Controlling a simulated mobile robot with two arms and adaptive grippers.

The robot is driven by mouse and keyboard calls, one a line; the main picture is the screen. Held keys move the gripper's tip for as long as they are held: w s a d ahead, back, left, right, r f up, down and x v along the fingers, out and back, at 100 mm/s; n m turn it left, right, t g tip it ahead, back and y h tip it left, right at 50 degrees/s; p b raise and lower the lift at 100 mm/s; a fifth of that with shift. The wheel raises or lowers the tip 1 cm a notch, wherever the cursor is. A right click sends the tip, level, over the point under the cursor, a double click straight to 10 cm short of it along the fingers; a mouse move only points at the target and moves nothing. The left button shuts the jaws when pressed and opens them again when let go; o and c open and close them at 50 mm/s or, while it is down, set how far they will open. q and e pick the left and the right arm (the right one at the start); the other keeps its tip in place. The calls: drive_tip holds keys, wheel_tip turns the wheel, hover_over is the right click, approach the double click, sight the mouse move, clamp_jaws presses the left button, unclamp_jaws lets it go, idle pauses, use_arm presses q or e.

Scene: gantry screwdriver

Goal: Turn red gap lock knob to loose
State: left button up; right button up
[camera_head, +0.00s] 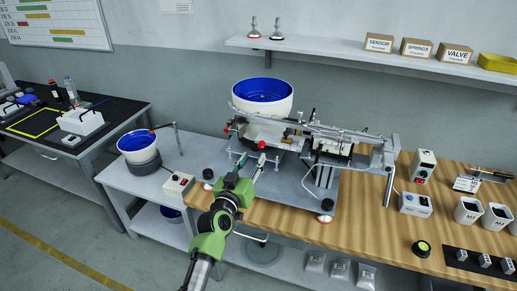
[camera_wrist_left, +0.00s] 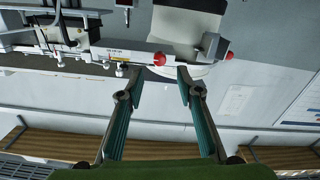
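My left gripper (camera_head: 251,162) reaches up to the front of the gantry machine (camera_head: 310,140). In the left wrist view its two fingers (camera_wrist_left: 158,82) are apart with nothing held. A red round knob (camera_wrist_left: 159,58) on the machine's rail lies just beyond the gap between the fingertips; I cannot tell whether they touch it. A second red knob (camera_wrist_left: 229,56) sits at the rail's right end. In the head view red knobs show near the fingertips (camera_head: 262,145) and at the machine's left side (camera_head: 227,130). Which one is the gap lock knob is not readable. My right gripper is out of view.
A white bowl with blue inside (camera_head: 263,95) stands behind the machine. A smaller blue bowl (camera_head: 137,142) and a control box with a red button (camera_head: 179,184) are at left. The wooden bench (camera_head: 370,225) has bare room right of the machine.

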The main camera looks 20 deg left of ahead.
sight(261, 146)
use_arm(q)
drive_tip(key=shift+w+d, duration=0.1)
drive_tip(key=shift+w, duration=2.95)
clamp_jaws()
